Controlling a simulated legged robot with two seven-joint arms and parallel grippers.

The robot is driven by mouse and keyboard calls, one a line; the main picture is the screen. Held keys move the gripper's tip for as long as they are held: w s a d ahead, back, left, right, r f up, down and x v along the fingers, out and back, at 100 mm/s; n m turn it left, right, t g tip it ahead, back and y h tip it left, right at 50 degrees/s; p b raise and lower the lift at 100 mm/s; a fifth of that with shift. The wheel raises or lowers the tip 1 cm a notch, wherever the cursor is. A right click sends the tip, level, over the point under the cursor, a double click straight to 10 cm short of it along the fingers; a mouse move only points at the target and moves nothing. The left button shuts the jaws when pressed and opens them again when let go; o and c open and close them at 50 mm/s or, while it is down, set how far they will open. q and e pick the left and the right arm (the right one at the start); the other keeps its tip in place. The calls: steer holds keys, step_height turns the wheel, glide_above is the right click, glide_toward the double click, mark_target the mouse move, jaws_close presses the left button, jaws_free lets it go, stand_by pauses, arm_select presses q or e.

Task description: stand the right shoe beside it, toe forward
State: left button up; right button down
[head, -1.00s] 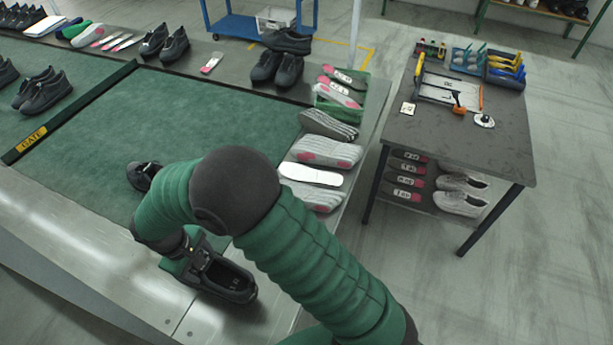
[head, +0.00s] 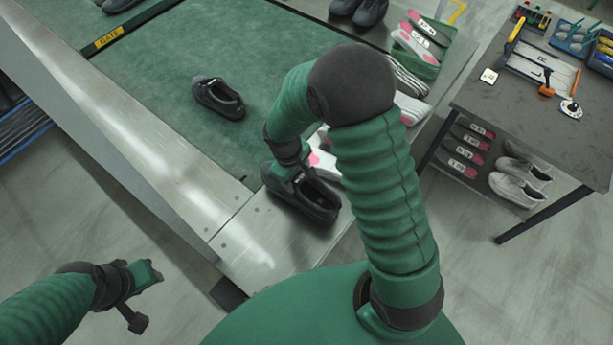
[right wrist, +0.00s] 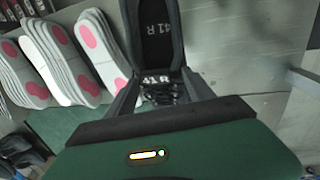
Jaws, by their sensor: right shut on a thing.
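A black shoe (head: 218,98) stands alone on the green belt (head: 160,85), its toe toward the upper left. My right gripper (head: 292,174) is shut on the other black shoe (head: 312,200), over the metal end plate to the lower right of the first. Its toe also points to the upper left. In the right wrist view this right shoe (right wrist: 158,35) shows "41 R" inside, with my fingers on both sides near the laces. Whether it touches the plate I cannot tell. My left gripper (head: 146,297) is open and empty at the lower left, off the line.
A yellow-marked gate bar (head: 108,38) crosses the belt at the upper left. Insoles (head: 410,108) lie along the right edge, partly hidden by my arm. A side table (head: 530,115) with tools and shoes stands right. The belt around the standing shoe is clear.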

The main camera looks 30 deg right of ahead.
mark_target(307, 191)
steer(key=shift+s+d, duration=0.2)
steer(key=shift+d, duration=0.4)
steer(key=shift+s+d, duration=0.15)
steer(key=shift+d, duration=0.4)
steer(key=shift+d+f, duration=0.15)
steer(key=shift+f, duration=0.15)
step_height(307, 191, down, 3)
steer(key=shift+f, duration=0.1)
steer(key=shift+a, duration=0.2)
steer(key=c, duration=0.6)
jaws_free()
steer(key=shift+o, duration=1.4)
steer(key=shift+s+d, duration=0.1)
steer(key=shift+d, duration=0.05)
